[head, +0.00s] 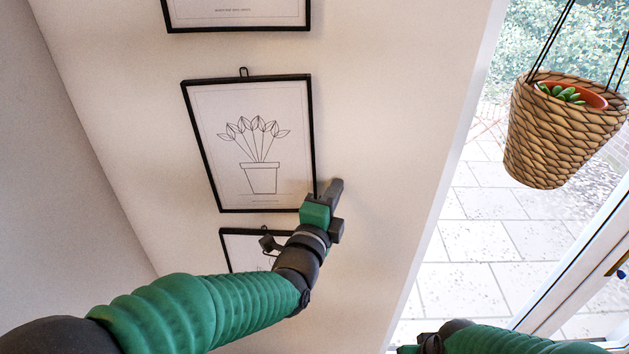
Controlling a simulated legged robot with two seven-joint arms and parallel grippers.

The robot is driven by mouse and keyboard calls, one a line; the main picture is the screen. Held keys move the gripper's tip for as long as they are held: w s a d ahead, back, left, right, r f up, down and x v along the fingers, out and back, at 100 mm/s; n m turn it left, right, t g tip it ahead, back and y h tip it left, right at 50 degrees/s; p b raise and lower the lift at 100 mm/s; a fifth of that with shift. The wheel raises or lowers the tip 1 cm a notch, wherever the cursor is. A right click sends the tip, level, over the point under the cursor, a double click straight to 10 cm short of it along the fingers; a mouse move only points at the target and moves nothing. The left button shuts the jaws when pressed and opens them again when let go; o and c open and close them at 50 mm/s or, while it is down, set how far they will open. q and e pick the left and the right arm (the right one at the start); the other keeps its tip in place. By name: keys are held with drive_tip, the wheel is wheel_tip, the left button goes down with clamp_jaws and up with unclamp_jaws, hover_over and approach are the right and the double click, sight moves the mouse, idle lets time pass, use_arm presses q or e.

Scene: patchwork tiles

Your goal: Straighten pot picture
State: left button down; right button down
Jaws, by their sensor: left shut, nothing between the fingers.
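The pot picture (236,112), a black-framed line drawing of a leafy plant in a pot, hangs on the pale wall from a small hook at its top. In the head view its top edge looks nearly level, with the right end slightly higher. My left gripper (334,190) is shut and empty at the picture's lower right corner, by the right side of the frame. I cannot tell whether it touches the frame. My right arm (490,341) shows at the bottom right, and its gripper is not clearly visible.
Another framed picture (236,14) hangs above, cut off by the view. A third (240,248) hangs below, partly hidden by my left arm. A woven hanging planter (556,130) hangs at the right before the glass door. Bare wall lies right of the pictures.

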sight(315, 190)
use_arm(q)
drive_tip(key=shift+a+r+p, duration=0.1)
drive_tip(key=shift+a+p, duration=0.6)
drive_tip(key=shift+a, duration=0.2)
drive_tip(key=shift+s+a, duration=0.1)
drive_tip(key=shift+a, duration=0.05)
drive_tip(key=shift+s+a, duration=0.15)
drive_tip(key=shift+s, duration=0.1)
drive_tip(key=shift+w+a, duration=0.1)
drive_tip(key=shift+a, duration=0.25)
drive_tip(key=shift+w+a+f, duration=0.1)
drive_tip(key=shift+a+f, duration=0.1)
drive_tip(key=shift+f, duration=0.05)
drive_tip(key=shift+a+f+m+b, duration=0.35)
drive_tip(key=shift+a+b, duration=0.25)
drive_tip(key=shift+b, duration=0.5)
drive_tip(key=shift+d+r, duration=0.15)
drive_tip(key=shift+d, duration=0.2)
use_arm(e)
drive_tip(key=shift+s+d+r, duration=0.15)
drive_tip(key=shift+d+r, duration=0.05)
drive_tip(key=shift+d, duration=0.35)
